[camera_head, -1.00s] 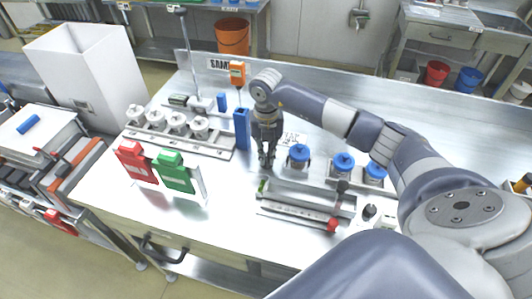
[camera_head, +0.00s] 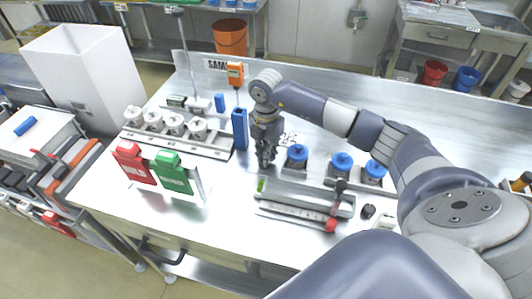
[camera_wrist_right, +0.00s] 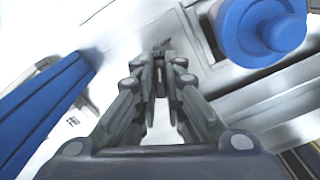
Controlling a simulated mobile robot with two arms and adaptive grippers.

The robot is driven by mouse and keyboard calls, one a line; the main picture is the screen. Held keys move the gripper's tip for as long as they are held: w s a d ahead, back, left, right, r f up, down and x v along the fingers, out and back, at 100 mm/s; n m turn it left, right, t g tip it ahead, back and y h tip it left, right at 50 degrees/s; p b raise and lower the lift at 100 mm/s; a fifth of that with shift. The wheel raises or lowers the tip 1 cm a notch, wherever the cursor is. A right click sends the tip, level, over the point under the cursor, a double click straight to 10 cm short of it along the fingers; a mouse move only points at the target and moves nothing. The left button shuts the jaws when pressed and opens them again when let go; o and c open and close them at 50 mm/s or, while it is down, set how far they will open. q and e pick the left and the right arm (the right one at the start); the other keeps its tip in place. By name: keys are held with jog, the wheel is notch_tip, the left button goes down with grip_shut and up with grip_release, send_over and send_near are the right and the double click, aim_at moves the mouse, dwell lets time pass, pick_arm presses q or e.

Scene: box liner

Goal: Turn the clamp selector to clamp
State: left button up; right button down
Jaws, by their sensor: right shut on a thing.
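My right gripper (camera_head: 264,160) points down over the middle of the bench, between a blue upright block (camera_head: 240,128) and a blue-capped bottle (camera_head: 297,156). In the right wrist view its fingers (camera_wrist_right: 160,62) are drawn together on a small dark piece (camera_wrist_right: 162,45) at their tips. The fingers hide most of this piece, and I cannot tell whether it is the clamp selector. A long metal fixture (camera_head: 300,200) with a green end, a dark upright lever (camera_head: 339,188) and a red knob (camera_head: 331,224) lies in front of the gripper. My left gripper is not in view.
A red holder (camera_head: 133,162) and a green holder (camera_head: 173,173) stand at the front left. A rack (camera_head: 190,142) of several capped jars lies behind them. Blue-capped bottles (camera_head: 342,164) stand to the right. A black knob (camera_head: 368,211) is right of the fixture. The bench's front middle is clear.

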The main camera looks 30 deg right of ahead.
jog(key=shift+r+m, duration=0.1)
jog(key=shift+m, duration=0.5)
jog(key=c, duration=1.7)
grip_release()
notch_tip(320, 180, up, 12)
